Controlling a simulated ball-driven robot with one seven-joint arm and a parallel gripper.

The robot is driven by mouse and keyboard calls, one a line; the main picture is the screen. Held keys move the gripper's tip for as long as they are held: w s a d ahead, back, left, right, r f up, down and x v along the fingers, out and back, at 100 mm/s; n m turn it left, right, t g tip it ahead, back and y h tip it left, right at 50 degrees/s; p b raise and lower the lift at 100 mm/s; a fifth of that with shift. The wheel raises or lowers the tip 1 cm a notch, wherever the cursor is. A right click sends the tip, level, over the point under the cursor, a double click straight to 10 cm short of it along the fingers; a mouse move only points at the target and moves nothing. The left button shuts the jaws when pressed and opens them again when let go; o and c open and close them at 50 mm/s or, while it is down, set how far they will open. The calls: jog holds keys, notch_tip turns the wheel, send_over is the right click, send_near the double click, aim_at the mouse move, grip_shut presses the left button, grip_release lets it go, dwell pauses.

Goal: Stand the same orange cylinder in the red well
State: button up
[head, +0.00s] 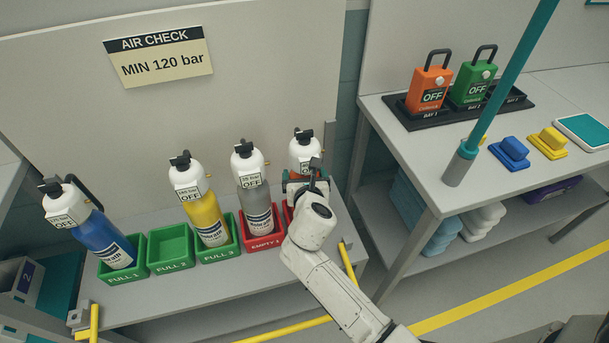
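The orange cylinder (299,152) stands at the right end of the bench, its white shoulder and black valve showing above my gripper. Only a sliver of its orange body shows. My gripper (306,183) is right at its upper body, but the fingers are too small and covered to tell whether they are shut on it. A red well (288,212) is mostly hidden behind my arm below the cylinder. I cannot tell whether the cylinder's base rests in it. The other red well, marked EMPTY 1 (264,242), holds a grey cylinder (254,195).
Green well FULL 2 (171,261) is empty. A yellow cylinder (207,214) stands in FULL 3 (219,254). A teal post (506,88) and a table with lockout blocks are at right.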

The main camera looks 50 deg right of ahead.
jog(key=shift+w+r, duration=0.1)
jog(key=shift+r, duration=0.15)
jog(key=o, duration=1.6)
jog(key=shift+o, duration=0.9)
jog(key=p+v, duration=0.1)
jog(key=v, duration=1)
jog(key=shift+f, duration=0.3)
jog(key=s+a+f+m+g+y, duration=0.2)
jog(key=s+m, duration=0.4)
jog(key=m, duration=0.3)
jog(key=s+a+f+m+g+y+p, duration=0.1)
jog(key=s+a+f+m+g+y, duration=0.1)
jog(key=s+m, duration=0.5)
jog(key=s+a+f+m+g+y+p, duration=0.1)
jog(key=s+a+m+g+y, duration=0.3)
jog(key=m, duration=0.7)
jog(key=s+f+y, duration=0.1)
jog(key=s, duration=0.1)
jog(key=shift+s+f, duration=0.3)
jog(key=shift+f, duration=0.1)
